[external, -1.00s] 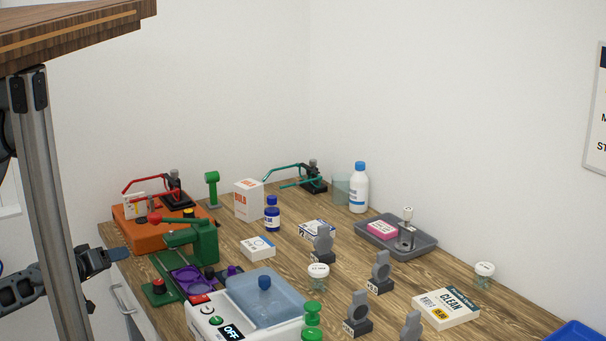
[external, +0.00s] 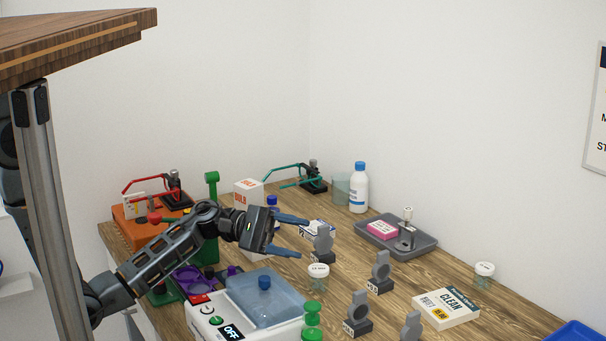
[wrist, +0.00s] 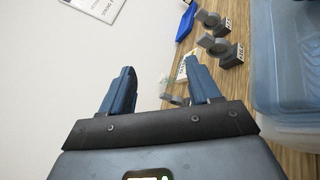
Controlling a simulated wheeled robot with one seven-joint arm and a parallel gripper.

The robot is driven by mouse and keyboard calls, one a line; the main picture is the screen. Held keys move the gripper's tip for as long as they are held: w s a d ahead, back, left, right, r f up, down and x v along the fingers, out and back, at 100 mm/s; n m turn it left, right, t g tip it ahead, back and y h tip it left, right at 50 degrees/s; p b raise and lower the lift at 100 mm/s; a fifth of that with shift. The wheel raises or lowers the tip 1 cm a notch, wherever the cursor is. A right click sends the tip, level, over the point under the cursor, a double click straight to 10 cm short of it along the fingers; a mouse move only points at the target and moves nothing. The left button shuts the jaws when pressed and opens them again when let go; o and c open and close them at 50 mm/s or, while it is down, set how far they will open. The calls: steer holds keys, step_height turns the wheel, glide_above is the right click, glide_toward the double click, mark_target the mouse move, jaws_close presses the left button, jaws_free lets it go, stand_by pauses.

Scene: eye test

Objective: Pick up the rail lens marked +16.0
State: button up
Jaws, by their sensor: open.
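Several grey rail lenses stand upright on dark bases on the wooden bench: one at the back (external: 323,240), one to its right (external: 381,268), one nearer the front (external: 358,308) and one at the bottom edge (external: 411,326). My gripper (external: 316,238) is open and empty.
A white device with a blue lid (external: 265,298) stands in front of my arm. A green press (external: 210,225) is behind it. A lidded jar (external: 318,274), a CLEAN box (external: 446,308) and a grey tray (external: 425,247) surround the lenses. Bare wood separates them.

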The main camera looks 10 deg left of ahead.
steer(key=s+d+f+g+y+b, duration=0.1)
steer(key=d+g+y, duration=0.25)
steer(key=d, duration=0.25)
steer(key=n+g+y+b, duration=0.2)
steer(key=n+g+y, duration=0.1)
steer(key=y, duration=0.2)
glide_toward(360, 291)
steer(key=s+d, duration=0.1)
steer(key=s, duration=0.1)
steer(key=shift+w+f+p+x, duration=0.15)
steer(key=shift+f+x, duration=0.05)
steer(key=shift+x, duration=1.2)
steer(key=shift+w+f+p+x, duration=0.15)
steer(key=shift+f+x, duration=0.1)
steer(key=shift+x, duration=1.15)
steer(key=shift+w+f+p+x, duration=0.1)
steer(key=shift+w+f+x, duration=0.1)
steer(key=shift+x, duration=1.15)
jaws_close()
steer(key=shift+r, duration=0.15)
